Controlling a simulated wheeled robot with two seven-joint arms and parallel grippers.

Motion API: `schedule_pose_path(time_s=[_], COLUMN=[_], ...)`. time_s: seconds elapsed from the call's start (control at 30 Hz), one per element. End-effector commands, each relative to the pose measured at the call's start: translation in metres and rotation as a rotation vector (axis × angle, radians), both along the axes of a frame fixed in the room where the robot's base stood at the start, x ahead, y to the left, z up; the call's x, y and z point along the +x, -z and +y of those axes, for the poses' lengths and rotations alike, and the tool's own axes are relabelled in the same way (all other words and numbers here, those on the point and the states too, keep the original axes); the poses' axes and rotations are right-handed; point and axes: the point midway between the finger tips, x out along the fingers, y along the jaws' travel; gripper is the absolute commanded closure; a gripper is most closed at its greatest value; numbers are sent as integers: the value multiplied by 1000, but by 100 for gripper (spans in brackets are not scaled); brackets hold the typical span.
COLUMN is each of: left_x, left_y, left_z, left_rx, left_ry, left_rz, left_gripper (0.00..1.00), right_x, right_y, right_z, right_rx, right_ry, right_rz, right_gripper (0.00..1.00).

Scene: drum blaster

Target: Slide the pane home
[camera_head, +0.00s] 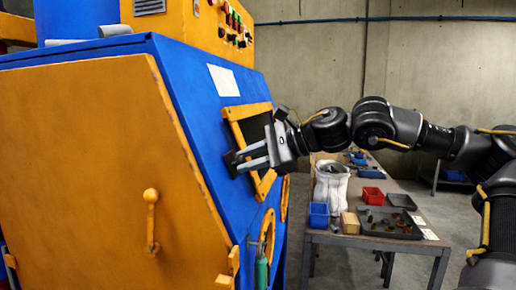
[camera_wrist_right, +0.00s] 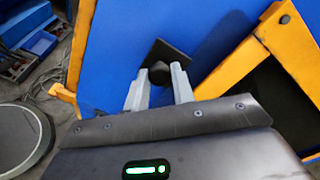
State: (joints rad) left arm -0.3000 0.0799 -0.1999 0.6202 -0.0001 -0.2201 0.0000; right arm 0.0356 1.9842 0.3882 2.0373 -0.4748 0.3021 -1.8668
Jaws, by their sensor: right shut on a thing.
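A yellow window frame (camera_head: 243,110) is fixed to the slanted blue side of the machine, around a dark opening (camera_head: 254,130). The frame and the opening also show at the right of the right wrist view (camera_wrist_right: 270,100). A small dark pane (camera_head: 231,165) sticks out past the frame's left side, against the blue panel; its dark corner and a round black knob (camera_wrist_right: 159,73) show in the wrist view. My right gripper (camera_head: 243,160) is shut on the knob, one finger on each side. How far the pane extends behind the frame is hidden. My left gripper is not in view.
The blue and orange machine (camera_head: 90,150) fills the left, with an orange handle (camera_head: 151,220). A green bottle (camera_head: 262,272) stands low beside it. A table (camera_head: 375,243) behind my arm carries red and blue bins, a dark tray and a white sack.

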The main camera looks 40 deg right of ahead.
Motion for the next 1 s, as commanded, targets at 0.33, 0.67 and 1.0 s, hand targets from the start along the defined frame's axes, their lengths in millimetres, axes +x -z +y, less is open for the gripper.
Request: schedule_pose_path(time_s=[0.33,0.67,1.0], left_x=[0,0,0], left_y=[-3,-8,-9], left_z=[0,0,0], left_rx=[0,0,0], left_ry=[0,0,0], left_rz=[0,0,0], left_gripper=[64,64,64], right_x=[14,26,31], right_y=[-2,-3,-3], right_z=[-20,-39,-48], right_rx=[1,1,0], right_ry=[2,1,2], right_rz=[-2,-2,-3], right_gripper=[100,100,100])
